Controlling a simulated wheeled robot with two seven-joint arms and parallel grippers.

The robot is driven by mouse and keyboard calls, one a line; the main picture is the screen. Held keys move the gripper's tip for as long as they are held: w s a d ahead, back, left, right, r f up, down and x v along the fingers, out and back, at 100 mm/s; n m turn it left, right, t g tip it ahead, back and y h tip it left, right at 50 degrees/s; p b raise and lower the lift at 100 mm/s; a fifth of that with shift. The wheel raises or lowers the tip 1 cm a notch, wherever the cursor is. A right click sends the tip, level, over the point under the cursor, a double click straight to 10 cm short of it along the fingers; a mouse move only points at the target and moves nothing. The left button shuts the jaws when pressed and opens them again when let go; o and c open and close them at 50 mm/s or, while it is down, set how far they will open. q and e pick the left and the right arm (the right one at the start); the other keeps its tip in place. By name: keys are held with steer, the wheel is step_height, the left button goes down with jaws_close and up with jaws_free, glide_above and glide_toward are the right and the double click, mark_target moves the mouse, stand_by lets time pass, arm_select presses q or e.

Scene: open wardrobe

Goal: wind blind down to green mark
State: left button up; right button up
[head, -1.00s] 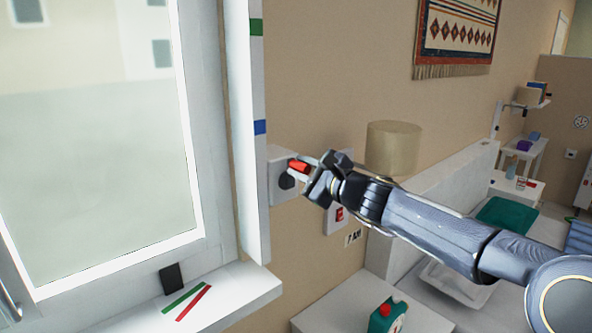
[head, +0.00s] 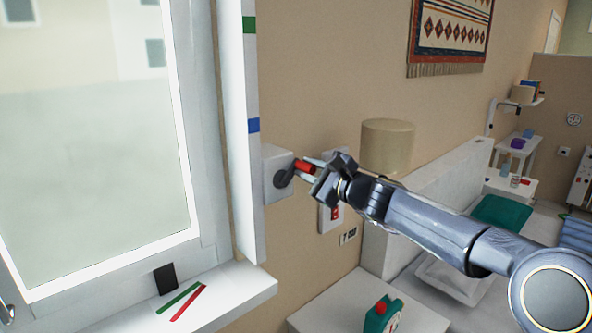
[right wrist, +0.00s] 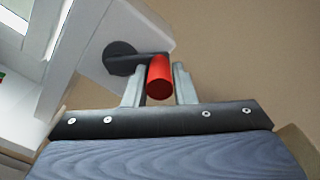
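The crank has a dark hub and arm (head: 282,180) on a white wall box (head: 271,160) beside the window, and a red handle (head: 304,167). My right gripper (head: 308,170) is at this handle. In the right wrist view the red handle (right wrist: 159,76) lies between the two fingers (right wrist: 160,85), which are closed around it. The green mark (head: 249,24) is high on the white window-side strip, and a blue mark (head: 253,125) is lower on it. No blind edge shows in the visible part of the window (head: 95,140). My left gripper is out of view.
The sill (head: 240,290) holds a dark block (head: 166,279) and green and red strips (head: 185,301). A switch plate (head: 331,214) and lampshade (head: 387,146) are close to my right arm.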

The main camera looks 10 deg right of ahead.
steer(key=shift+a, duration=0.1)
steer(key=shift+o, duration=0.3)
steer(key=shift+w+d+f+b, duration=0.1)
steer(key=shift+d+f+b, duration=0.15)
steer(key=shift+f+b, duration=0.45)
steer(key=shift+w+d+f, duration=0.1)
steer(key=shift+f, duration=0.05)
steer(key=shift+o, duration=0.9)
steer(key=shift+f+b, duration=0.7)
steer(key=shift+f, duration=0.05)
steer(key=shift+c, duration=0.5)
